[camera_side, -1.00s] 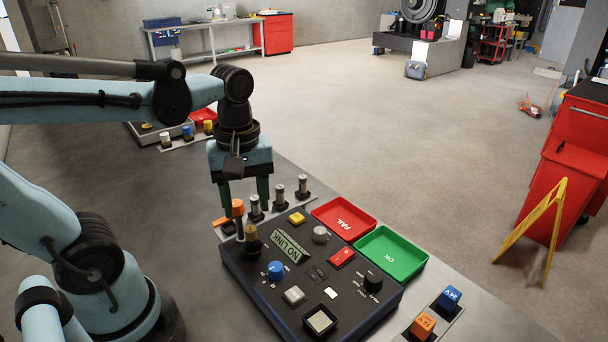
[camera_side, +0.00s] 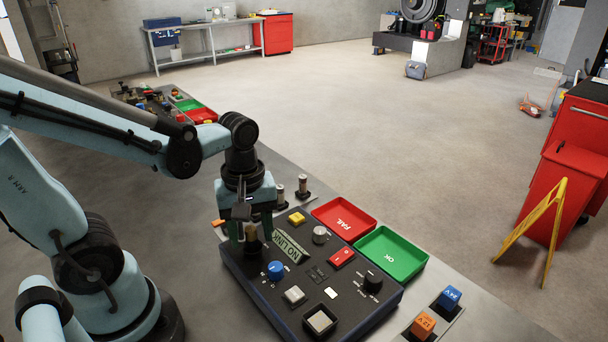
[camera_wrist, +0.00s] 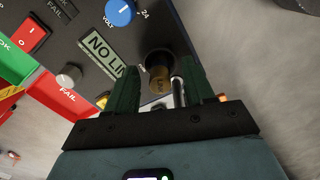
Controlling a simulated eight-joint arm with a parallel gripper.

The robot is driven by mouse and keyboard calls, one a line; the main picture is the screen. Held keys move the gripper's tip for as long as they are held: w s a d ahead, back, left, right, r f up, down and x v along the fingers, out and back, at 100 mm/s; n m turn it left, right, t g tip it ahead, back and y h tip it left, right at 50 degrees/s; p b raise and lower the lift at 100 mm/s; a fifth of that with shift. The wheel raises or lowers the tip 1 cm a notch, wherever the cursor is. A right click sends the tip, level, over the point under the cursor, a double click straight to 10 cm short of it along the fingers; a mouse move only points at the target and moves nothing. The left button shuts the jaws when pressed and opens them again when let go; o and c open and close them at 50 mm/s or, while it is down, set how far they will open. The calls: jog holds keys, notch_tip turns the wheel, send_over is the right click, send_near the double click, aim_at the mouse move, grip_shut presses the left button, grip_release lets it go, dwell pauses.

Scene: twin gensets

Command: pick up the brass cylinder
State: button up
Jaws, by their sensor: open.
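The brass cylinder (camera_side: 252,246) stands at the left corner of the dark control panel, partly covered by my gripper in the side view. In the wrist view the brass cylinder (camera_wrist: 160,82) shows between the two green fingers, with a dark part behind it. My gripper (camera_side: 252,232) is open and low over that corner, a finger on either side of the cylinder. In the wrist view my gripper (camera_wrist: 159,72) has a visible gap on each side of the cylinder; whether a finger touches it cannot be told.
The control panel (camera_side: 285,311) carries a blue knob (camera_side: 275,270), a NO LINK display and several buttons. Silver-topped posts (camera_side: 302,184) stand behind my gripper. A red FAIL tray (camera_side: 343,204) and a green OK tray (camera_side: 391,238) lie at the panel's far side.

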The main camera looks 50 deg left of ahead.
grip_shut()
dwell(0.3)
jog(key=shift+r, duration=0.1)
